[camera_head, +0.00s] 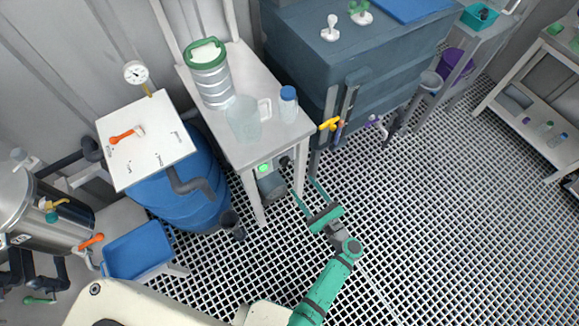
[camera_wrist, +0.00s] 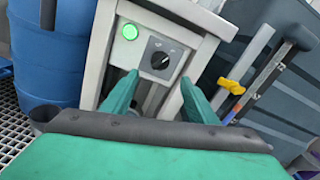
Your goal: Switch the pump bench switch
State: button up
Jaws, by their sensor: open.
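The pump bench switch (camera_wrist: 160,61) is a black rotary knob on a dark grey plate on the bench's end face. In the wrist view its pointer is turned toward the upper right. A lit green lamp (camera_wrist: 130,31) sits to its upper left; the lamp also shows in the head view (camera_head: 264,168). My gripper (camera_wrist: 157,90) is open and empty, its two green fingers spread on either side below the switch, apart from the knob. In the head view my gripper (camera_head: 309,190) is in front of the bench's right leg, low over the grating.
The bench (camera_head: 222,135) carries a steel canister (camera_head: 209,80), a clear jug (camera_head: 243,120) and a blue-capped bottle (camera_head: 288,104). A blue barrel (camera_head: 180,195) stands left. A dark blue tank (camera_head: 350,50) with yellow and purple valve handles stands right. The grated floor (camera_head: 430,210) is open to the right.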

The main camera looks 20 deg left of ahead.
aim_at(286, 162)
jog(key=x, duration=1)
jog(key=shift+w+a, duration=0.25)
jog(key=shift+w, duration=0.05)
jog(key=c, duration=1.1)
